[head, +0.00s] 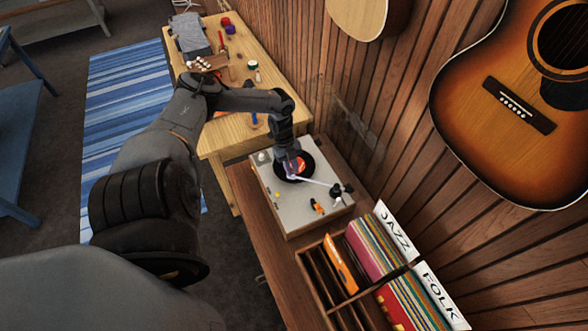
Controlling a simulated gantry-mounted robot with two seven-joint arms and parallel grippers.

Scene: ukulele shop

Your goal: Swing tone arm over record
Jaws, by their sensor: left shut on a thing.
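The record player (275,205) is a light grey deck with wooden sides on the brown cabinet. The black record (308,169) with a red label lies on it, partly hidden by my left gripper. The white tone arm (316,182) runs left from its dark pivot at the deck's right side toward the record. My left gripper (291,173) reaches down from above and is shut on the free end of the tone arm, over the record's near part. The fingertips are small and the exact grip is hard to see. My right gripper is out of view.
A wooden rack (317,274) with records and JAZZ (396,230) and FOLK (440,296) dividers stands in front of the player. Guitars (470,100) hang on the slatted wall at right. A workbench (226,137) with small items stands behind. Orange and dark controls sit on the deck.

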